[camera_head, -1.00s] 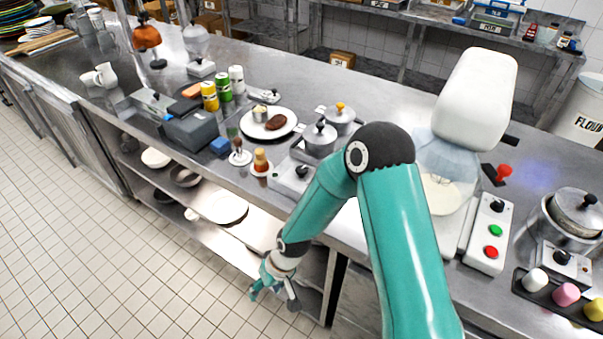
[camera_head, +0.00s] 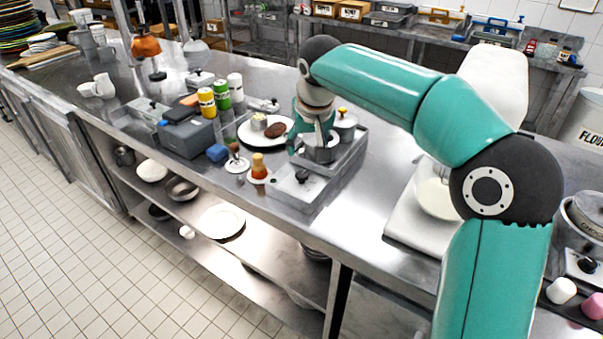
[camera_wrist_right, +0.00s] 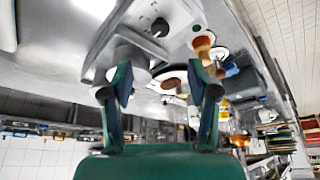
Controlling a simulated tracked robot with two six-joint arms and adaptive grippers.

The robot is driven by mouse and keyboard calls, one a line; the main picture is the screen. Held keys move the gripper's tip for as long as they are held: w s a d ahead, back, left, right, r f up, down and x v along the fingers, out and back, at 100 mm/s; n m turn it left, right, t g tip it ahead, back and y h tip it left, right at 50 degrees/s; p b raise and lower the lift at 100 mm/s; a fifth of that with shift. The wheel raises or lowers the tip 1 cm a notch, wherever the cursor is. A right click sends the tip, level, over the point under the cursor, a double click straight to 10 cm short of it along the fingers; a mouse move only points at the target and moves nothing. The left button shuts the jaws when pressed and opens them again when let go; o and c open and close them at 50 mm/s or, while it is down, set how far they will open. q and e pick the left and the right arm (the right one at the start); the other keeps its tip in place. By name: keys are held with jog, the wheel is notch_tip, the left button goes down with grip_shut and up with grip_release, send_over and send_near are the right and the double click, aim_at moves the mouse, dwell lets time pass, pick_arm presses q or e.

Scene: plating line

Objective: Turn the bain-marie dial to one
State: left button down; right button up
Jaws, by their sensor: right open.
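The bain-marie (camera_head: 325,188) is a grey metal box on the steel counter with lidded pots in it. Its black dial (camera_head: 302,176) sits on the sloped front panel. The dial also shows in the right wrist view (camera_wrist_right: 160,27); its setting is too small to read. My right gripper (camera_head: 312,146) is over the pots, behind the dial, and hides part of a pot. In the right wrist view the gripper's two fingers (camera_wrist_right: 160,78) stand apart with nothing clearly between them, and the dial is beyond their tips. My left gripper is not in view.
A plate with a brown patty (camera_head: 274,130) is left of the bain-marie. A white mixer (camera_head: 490,85) is to the right. The counter between bain-marie and mixer is clear.

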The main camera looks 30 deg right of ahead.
aim_at(302, 174)
jog(key=x, duration=1.2)
jog(key=shift+w+f+p, duration=0.15)
jog(key=shift+f+p, duration=0.15)
grip_shut()
